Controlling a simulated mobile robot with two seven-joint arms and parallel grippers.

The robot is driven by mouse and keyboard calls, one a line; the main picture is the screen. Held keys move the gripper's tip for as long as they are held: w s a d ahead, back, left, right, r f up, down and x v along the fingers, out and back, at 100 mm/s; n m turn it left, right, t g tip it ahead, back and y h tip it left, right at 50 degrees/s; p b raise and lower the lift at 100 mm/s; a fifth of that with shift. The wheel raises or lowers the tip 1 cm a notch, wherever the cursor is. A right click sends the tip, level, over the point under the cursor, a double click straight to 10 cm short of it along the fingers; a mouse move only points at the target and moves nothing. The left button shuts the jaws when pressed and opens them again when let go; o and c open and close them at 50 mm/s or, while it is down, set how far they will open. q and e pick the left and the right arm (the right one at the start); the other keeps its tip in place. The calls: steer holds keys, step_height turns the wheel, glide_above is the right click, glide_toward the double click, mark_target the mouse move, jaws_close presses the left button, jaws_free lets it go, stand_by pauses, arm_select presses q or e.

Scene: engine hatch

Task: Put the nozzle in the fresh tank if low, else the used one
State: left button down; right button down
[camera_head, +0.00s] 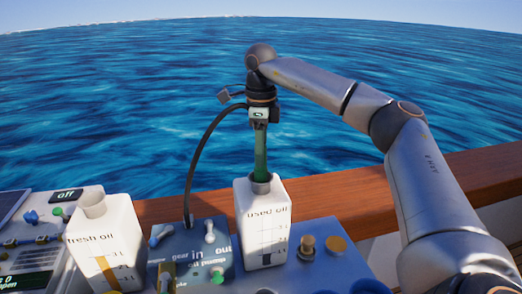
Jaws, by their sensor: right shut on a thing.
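My right gripper (259,112) is shut on the nozzle (261,150), a green upright tube, and holds it over the used oil tank (262,225). The nozzle's lower end meets the grey funnel mouth of this white tank; I cannot tell how far inside it is. The used tank's front has a scale with a dark strip. The white fresh oil tank (106,245) stands at the left, its grey funnel mouth empty. Its scale shows an amber strip, cut off by the picture's bottom edge. My left gripper is out of view.
A dark hose (193,160) arches from my right gripper down to a blue-grey panel (190,245) marked in, out and oil pump, between the tanks. A display (66,196) reads off. Knobs stand right of the used tank. A wooden rail (340,195) runs behind; water lies beyond.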

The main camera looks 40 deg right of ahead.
steer(key=shift+f, duration=0.1)
steer(key=c, duration=0.6)
jaws_free()
steer(key=shift+o, duration=0.2)
step_height(320, 180, up, 8)
steer(key=shift+a+f, duration=0.1)
steer(key=shift+f, duration=0.15)
steer(key=shift+r+p, duration=1.15)
steer(key=shift+r, duration=1.25)
